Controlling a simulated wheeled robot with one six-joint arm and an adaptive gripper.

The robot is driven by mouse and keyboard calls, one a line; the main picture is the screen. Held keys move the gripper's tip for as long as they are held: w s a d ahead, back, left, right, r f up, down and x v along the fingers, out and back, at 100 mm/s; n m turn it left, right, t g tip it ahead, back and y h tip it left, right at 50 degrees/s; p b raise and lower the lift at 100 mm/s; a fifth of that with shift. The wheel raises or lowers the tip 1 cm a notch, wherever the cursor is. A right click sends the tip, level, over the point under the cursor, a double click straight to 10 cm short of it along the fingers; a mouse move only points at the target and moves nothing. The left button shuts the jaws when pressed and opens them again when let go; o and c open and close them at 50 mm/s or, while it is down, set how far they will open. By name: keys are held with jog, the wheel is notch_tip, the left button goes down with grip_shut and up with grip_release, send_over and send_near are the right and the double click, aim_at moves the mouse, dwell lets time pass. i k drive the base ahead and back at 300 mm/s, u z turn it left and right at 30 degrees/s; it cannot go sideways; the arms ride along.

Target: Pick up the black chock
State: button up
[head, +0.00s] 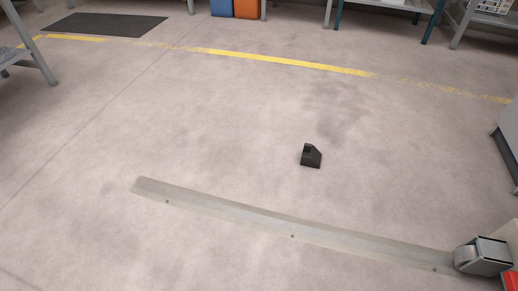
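The black chock (312,157) is a small dark block with a sloped top. It stands alone on the grey concrete floor, right of the middle of the head view, and nothing touches it. My gripper does not show in the head view, so its state and its distance from the chock are hidden.
A flat metal floor strip (250,217) lies in front of the chock and runs to a caster wheel (483,255) at lower right. A worn yellow line (280,60), a dark mat (105,24) and blue and orange bins (248,9) are farther back. Floor around the chock is clear.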

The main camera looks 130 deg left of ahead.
aim_at(311, 157)
jog(key=u, duration=3.8)
